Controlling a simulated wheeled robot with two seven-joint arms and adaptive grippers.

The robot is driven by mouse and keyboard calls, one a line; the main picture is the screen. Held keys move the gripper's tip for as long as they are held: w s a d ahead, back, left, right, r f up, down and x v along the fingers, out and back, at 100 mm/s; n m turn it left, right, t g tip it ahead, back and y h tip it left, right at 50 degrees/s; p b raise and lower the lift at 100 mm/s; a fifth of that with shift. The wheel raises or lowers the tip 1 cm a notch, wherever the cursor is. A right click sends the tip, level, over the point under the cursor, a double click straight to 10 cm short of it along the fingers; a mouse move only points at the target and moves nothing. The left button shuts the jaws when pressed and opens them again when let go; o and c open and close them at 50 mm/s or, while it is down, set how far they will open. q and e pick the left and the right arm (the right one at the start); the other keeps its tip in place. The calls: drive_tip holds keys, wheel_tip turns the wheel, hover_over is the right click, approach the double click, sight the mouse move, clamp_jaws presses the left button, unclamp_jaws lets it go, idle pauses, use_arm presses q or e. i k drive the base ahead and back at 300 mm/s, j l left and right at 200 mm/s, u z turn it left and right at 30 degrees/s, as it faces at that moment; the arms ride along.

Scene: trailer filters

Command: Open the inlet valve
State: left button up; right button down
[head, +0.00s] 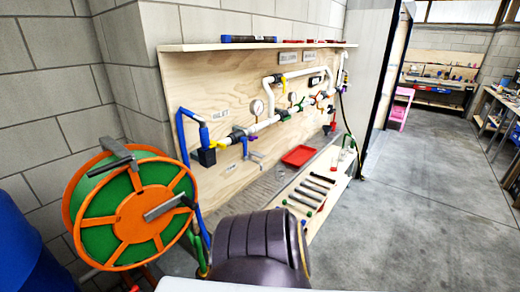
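The INLET label (220,114) is on the plywood panel, left of centre in the head view. A small yellow handle (222,143) sits just right of this fitting, where the white pipe line begins. Neither of my grippers is in view.
An orange and green hose reel (130,215) stands in front, left of the panel. A round gauge (257,107) is on the pipe line. A red tray (298,156) and several dark cylinders (308,194) lie on the bench below. Open concrete floor (420,200) is on the right.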

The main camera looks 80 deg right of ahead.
sight(244, 141)
drive_tip(key=z, duration=2.65)
